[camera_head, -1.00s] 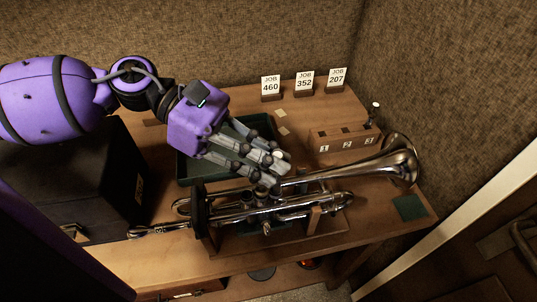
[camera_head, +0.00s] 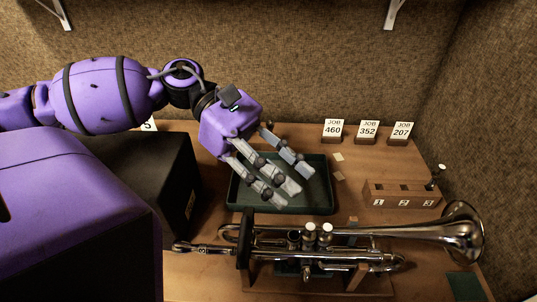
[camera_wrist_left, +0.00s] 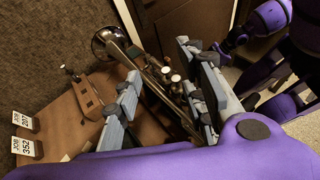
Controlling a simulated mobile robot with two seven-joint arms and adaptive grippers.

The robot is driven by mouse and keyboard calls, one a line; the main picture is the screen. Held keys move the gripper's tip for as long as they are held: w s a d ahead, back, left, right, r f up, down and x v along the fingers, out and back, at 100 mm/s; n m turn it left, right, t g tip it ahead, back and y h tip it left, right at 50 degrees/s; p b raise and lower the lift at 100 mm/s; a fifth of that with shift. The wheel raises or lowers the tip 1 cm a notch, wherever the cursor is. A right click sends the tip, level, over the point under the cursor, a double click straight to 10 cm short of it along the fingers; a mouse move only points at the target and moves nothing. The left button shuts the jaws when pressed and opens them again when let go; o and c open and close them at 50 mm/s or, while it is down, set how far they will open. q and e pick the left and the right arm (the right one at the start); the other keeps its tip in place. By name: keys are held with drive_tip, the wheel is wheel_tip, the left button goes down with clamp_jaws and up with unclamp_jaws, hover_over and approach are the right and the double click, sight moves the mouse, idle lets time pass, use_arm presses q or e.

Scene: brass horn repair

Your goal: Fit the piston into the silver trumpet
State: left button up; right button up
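The silver trumpet (camera_head: 400,232) lies on a wooden cradle, bell to the right. My left gripper (camera_head: 300,187) is open and empty above the green tray, behind the trumpet. In the left wrist view its fingers (camera_wrist_left: 162,68) are spread. My right gripper (camera_wrist_left: 233,40) shows only small and dark there.
The green tray (camera_head: 240,204) looks empty where visible. The numbered wooden block (camera_head: 400,192) is behind the bell. Several job cards (camera_head: 367,130) stand along the back. A black case (camera_head: 125,185) sits at the left. A green pad (camera_head: 465,286) lies at the right front.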

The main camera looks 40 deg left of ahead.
use_arm(q)
drive_tip(key=shift+v, duration=2.3)
